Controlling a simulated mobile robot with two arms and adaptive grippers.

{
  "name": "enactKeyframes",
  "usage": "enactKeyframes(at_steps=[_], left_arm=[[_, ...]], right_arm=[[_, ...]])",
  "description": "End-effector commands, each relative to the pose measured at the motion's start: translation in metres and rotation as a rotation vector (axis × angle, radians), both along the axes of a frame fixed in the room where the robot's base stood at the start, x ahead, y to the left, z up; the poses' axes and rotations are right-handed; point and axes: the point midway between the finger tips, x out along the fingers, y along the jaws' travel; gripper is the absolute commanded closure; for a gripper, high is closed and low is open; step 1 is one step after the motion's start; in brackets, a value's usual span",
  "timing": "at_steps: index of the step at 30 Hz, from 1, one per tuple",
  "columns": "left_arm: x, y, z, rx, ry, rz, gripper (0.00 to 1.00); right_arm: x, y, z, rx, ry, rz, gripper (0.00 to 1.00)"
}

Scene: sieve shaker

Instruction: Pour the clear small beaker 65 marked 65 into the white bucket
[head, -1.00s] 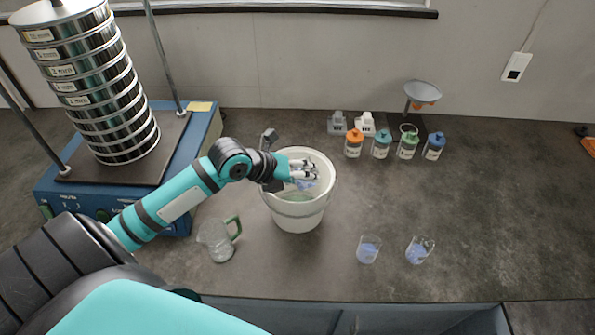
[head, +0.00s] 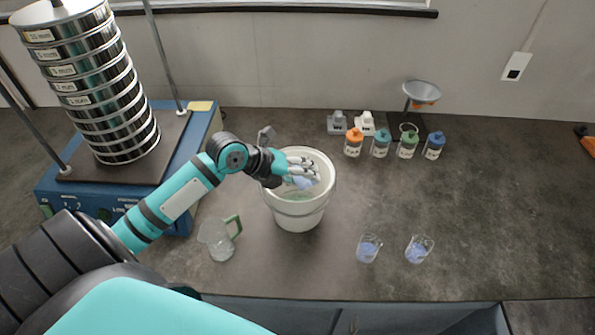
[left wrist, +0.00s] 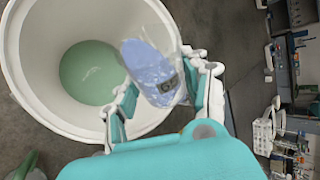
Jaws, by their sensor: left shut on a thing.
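The white bucket (head: 300,215) stands on the bench with pale green liquid in its bottom; its open mouth fills much of the left wrist view (left wrist: 22,95). My left gripper (head: 303,170) is over the bucket mouth. In the left wrist view the gripper (left wrist: 160,95) is shut on a clear small beaker (left wrist: 150,68) holding blue liquid. The beaker is tilted over the bucket opening. A dark number on its side looks like 65 but is partly unclear. No falling stream can be made out. My right gripper is not in view.
Two small beakers with blue contents (head: 368,249) (head: 418,250) stand at the front right. A glass jug with a green handle (head: 217,240) is left of the bucket. Several capped bottles (head: 380,143) stand behind. A sieve shaker (head: 95,100) is at the left.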

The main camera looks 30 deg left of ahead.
Motion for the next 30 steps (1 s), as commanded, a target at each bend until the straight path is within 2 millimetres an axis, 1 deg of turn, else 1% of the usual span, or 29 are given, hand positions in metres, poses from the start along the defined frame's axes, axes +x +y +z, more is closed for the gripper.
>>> enactKeyframes(at_steps=[30], left_arm=[[0.0006, 0.0007, -0.0032, -0.065, 0.036, -0.001, 0.94]], right_arm=[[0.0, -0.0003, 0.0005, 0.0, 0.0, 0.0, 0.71]])
